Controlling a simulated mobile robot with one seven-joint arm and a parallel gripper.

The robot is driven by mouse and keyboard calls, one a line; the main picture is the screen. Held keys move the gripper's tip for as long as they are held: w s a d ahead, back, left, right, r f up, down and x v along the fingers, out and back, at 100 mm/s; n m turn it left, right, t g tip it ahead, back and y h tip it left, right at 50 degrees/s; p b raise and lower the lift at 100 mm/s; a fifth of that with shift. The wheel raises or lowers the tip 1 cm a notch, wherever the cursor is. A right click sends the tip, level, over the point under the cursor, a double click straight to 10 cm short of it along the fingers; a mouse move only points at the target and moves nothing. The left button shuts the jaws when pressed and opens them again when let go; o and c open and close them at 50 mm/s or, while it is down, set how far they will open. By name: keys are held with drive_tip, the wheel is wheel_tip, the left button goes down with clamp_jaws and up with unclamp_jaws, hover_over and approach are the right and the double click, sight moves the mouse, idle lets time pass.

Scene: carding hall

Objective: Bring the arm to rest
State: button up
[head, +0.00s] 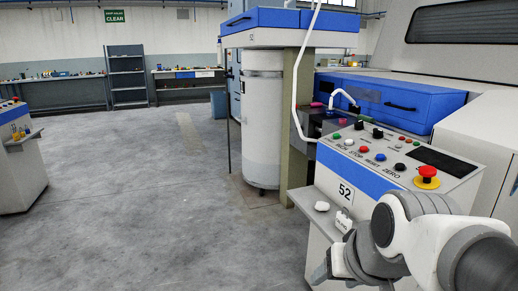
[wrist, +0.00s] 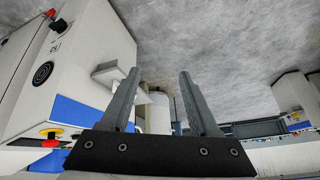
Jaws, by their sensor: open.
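My arm reaches in from the lower right corner of the head view, in front of the control console (head: 345,207) numbered 52. My gripper (head: 322,270) shows only in part there, low in front of the console, with the wrist covering much of it. In the wrist view my gripper (wrist: 159,74) has its two grey fingers wide apart. Nothing is held between them. The wrist view looks tilted, with the grey floor (wrist: 215,40) filling the upper part.
The console's sloping panel bears several buttons and a red emergency stop (head: 427,173). A small ledge (head: 322,220) holds small white items. A white cylindrical can (head: 262,120) stands behind. Shelving (head: 127,75) lines the far wall.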

drive_tip(key=s+d+p, duration=0.2)
drive_tip(key=s, duration=0.5)
wheel_tip(320, 180, up, 28)
drive_tip(key=p, duration=2.6)
drive_tip(key=shift+w+a+n+g+h, duration=0.2)
drive_tip(key=shift+w+n+g+h, duration=0.1)
drive_tip(key=shift+w+n+h, duration=0.1)
drive_tip(key=shift+f, duration=0.1)
